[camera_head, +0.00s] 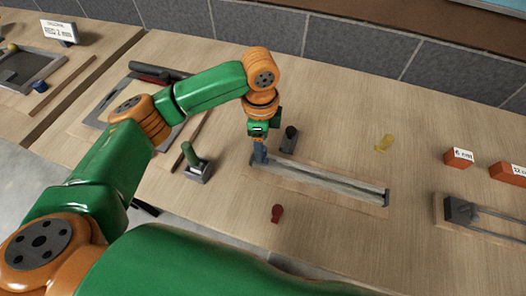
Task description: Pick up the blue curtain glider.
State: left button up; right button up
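The blue curtain glider (260,149) appears as a small blue upright piece at the left end of a pale curtain rail (325,179). My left gripper (260,138) points down directly above it, at its top. The fingers are small and partly hidden, so I cannot tell whether they are open or closed on the blue piece, or whether it is touching the rail. A red glider-like piece (277,213) lies in front of the rail, and a yellow one (384,142) lies behind it to the right. My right gripper is out of view.
A dark knob on a block (289,138) stands close right of my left gripper. A green handle in a grey holder (194,160) stands to its left. Orange labelled blocks (458,158) and another rail (490,219) are at right. Open tabletop lies behind the rail.

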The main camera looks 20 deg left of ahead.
pick_arm(q)
notch_tip(320, 180, down, 4)
jog(key=shift+r, duration=0.25)
jog(key=shift+w+f, duration=0.1)
jog(key=shift+w, duration=0.1)
jog(key=shift+s+d, duration=0.1)
jog(key=shift+s, duration=0.1)
grip_shut()
jog(key=shift+w, duration=0.1)
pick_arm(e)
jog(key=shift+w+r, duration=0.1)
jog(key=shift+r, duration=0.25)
pick_arm(q)
jog(key=shift+r, duration=0.2)
